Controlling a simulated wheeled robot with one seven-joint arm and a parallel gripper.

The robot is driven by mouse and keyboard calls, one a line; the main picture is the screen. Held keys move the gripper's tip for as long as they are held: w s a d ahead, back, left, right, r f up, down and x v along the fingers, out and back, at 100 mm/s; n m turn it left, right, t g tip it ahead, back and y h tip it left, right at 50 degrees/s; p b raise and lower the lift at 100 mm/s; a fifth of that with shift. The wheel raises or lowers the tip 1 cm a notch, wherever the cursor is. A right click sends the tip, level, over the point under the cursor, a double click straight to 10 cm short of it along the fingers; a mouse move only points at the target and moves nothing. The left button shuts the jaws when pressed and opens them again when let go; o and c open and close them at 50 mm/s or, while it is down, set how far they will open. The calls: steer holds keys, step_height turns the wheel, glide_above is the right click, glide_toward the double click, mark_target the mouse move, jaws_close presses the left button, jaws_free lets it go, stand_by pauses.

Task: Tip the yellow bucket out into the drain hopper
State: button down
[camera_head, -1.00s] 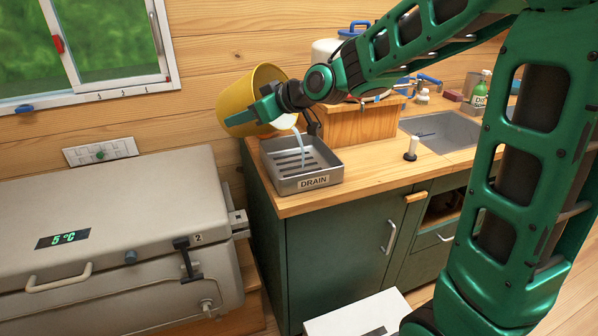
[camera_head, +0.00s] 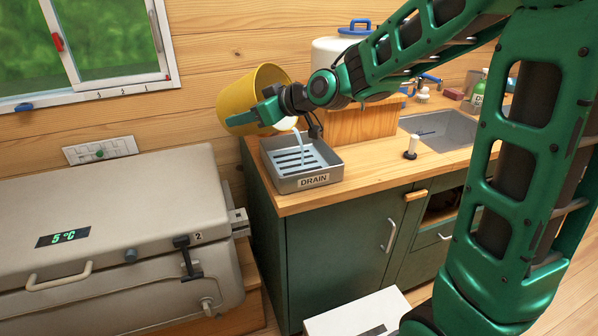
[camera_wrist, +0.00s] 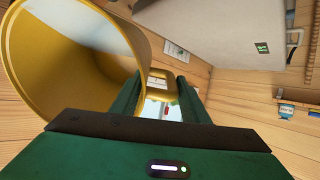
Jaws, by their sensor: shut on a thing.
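The yellow bucket (camera_head: 236,101) is tilted on its side above the drain hopper, its mouth turned to the right and down. A pale stream of liquid (camera_head: 299,146) runs from its rim into the grey hopper (camera_head: 328,182), labelled DRAIN. The hopper's slots look bluish with liquid. My gripper (camera_head: 268,111) is shut on the bucket at its near side. In the wrist view the bucket (camera_wrist: 75,75) fills the upper left, with whitish liquid inside, and my gripper's green fingers (camera_wrist: 160,100) close on a yellow part of it.
The hopper sits at the left end of the wooden counter (camera_head: 375,163). A sink (camera_head: 440,130), a wooden box (camera_head: 360,125) and a white tank (camera_head: 330,52) stand to the right and behind. A chest cooler reading 5 °C (camera_head: 110,210) stands at the left.

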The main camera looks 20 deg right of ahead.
steer(key=shift+s+d+f+t+y, duration=0.3)
steer(key=shift+f+t+y, duration=0.2)
steer(key=shift+f+t, duration=0.15)
stand_by(2.1)
steer(key=shift+s+d+f+t+y, duration=0.2)
steer(key=shift+s+d+t+y, duration=0.15)
steer(key=shift+s+d+y, duration=0.25)
stand_by(1.5)
steer(key=shift+s+d+t, duration=0.2)
steer(key=shift+s+t, duration=0.1)
